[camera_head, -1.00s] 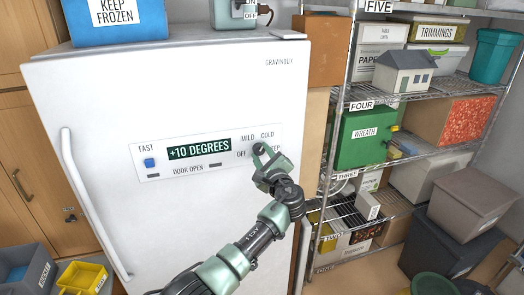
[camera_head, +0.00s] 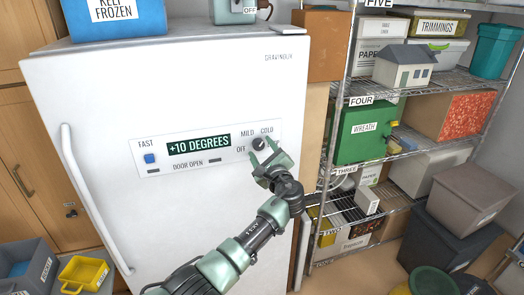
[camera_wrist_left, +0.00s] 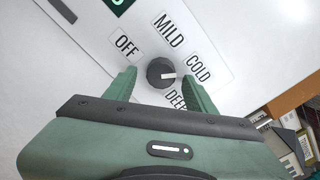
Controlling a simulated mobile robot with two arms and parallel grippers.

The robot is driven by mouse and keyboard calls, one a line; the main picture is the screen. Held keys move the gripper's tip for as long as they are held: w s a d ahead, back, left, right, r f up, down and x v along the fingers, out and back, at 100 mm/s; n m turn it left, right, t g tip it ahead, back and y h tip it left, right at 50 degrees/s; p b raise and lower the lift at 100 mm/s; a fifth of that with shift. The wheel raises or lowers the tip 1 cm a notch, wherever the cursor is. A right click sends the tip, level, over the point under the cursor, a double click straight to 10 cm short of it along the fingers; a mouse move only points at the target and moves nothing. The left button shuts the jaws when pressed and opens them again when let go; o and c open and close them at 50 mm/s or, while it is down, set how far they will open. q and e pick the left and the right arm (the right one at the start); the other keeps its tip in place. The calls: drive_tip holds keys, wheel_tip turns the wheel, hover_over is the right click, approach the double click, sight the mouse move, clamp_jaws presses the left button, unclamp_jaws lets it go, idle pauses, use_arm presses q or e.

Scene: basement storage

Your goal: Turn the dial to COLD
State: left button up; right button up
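The dial (camera_head: 259,143) is a small dark round knob on the control panel (camera_head: 225,158) of the white freezer. In the left wrist view the dial (camera_wrist_left: 160,73) has MILD, OFF, COLD and DEEP labels around it. The display (camera_head: 198,145) reads +10 DEGREES. My left gripper (camera_head: 266,155) is open just below and in front of the dial. In the wrist view its two green fingers (camera_wrist_left: 159,88) stand apart on either side of the dial, with gaps showing. My right gripper is not in view.
A door handle (camera_head: 95,205) runs down the freezer's left side. A blue KEEP FROZEN box (camera_head: 115,20) stands on top. Wire shelves (camera_head: 395,100) with boxes stand at the right. Grey and yellow bins (camera_head: 82,274) sit at the lower left.

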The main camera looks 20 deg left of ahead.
use_arm(q)
drive_tip(key=b+v, duration=0.2)
drive_tip(key=v, duration=0.5)
drive_tip(key=shift+s+d+b, duration=0.25)
drive_tip(key=shift+s+b, duration=0.05)
drive_tip(key=shift+s, duration=0.05)
drive_tip(key=s+a+f+n+g+h+b, duration=0.1)
drive_tip(key=s+f+n+g+h+b, duration=0.3)
drive_tip(key=f, duration=1.6)
drive_tip(key=s+f+m+g+h, duration=0.15)
drive_tip(key=s+f, duration=0.45)
drive_tip(key=f, duration=1.5)
drive_tip(key=s+a+f+n+g+h+b, duration=0.1)
drive_tip(key=s+f+n+g+h+b, duration=0.3)
drive_tip(key=s+f, duration=1.35)
drive_tip(key=s+a+f+n+g, duration=0.1)
drive_tip(key=s+f+n, duration=0.3)
drive_tip(key=s, duration=0.8)
drive_tip(key=s+a+f+n+g+b, duration=0.1)
drive_tip(key=s+f+n, duration=0.3)
drive_tip(key=s+f, duration=0.5)
drive_tip(key=s+a+f+n+g+b, duration=0.1)
drive_tip(key=s+f+n, duration=0.3)
drive_tip(key=s, duration=1)
wheel_tip(320, 180, down, 2)
drive_tip(key=shift+s+a+f+g, duration=0.2)
drive_tip(key=shift+s+a+g, duration=0.2)
drive_tip(key=shift+g, duration=0.35)
